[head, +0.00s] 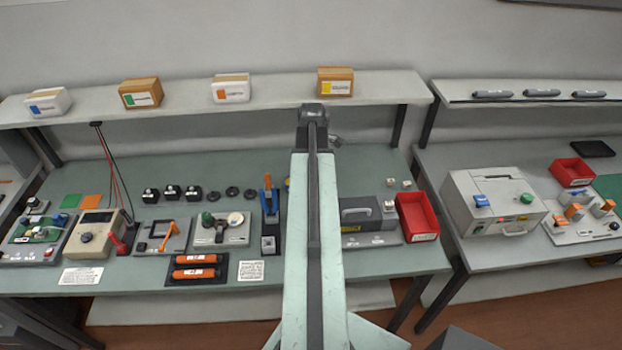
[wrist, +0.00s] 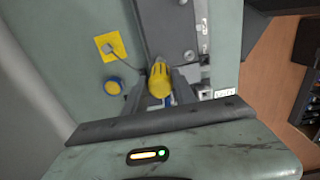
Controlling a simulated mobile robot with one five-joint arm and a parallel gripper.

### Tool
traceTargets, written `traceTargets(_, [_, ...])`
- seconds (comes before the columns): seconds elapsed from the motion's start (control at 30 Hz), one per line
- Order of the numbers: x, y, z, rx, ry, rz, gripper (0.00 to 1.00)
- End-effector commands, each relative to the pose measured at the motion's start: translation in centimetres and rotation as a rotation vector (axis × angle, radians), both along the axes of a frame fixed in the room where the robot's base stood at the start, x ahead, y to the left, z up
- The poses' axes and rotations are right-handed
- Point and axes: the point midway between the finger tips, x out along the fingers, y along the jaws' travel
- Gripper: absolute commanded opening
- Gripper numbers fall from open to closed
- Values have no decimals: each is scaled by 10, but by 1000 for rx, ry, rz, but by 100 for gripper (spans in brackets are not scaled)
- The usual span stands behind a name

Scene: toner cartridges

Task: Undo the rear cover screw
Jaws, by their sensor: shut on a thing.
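In the wrist view my gripper (wrist: 165,90) is shut on a yellow, ribbed, knob-like handle (wrist: 159,78). What lies under the handle is mostly hidden by it and the fingers; a bit of blue shows beside it. The handle is at the lower end of a dark grey unit (wrist: 165,30). A small round screw-like head (wrist: 189,55) shows on that unit's right side, apart from the fingers. I cannot tell if it is the rear cover screw. In the head view, a grey unit with a handle (head: 368,212) stands right of my arm, which hides part of it.
In the head view, a red bin (head: 418,217) stands right of the grey unit. A shelf (head: 190,98) with several boxes runs above the bench.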

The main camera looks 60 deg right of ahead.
Motion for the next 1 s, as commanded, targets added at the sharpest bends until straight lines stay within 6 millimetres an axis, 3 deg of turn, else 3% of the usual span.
traceTargets(0.23, [0, 0, 0, 0, 0, -38, 0])
traceTargets(0.5, [-1, 2, 0, 0, 0, -550, 0])
traceTargets(0.6, [-1, 2, 0, 0, 0, -669, 0])
traceTargets(0.83, [-1, 2, 0, 0, 0, -763, 0])
traceTargets(1.0, [0, 3, 0, 0, 0, -1096, 0])
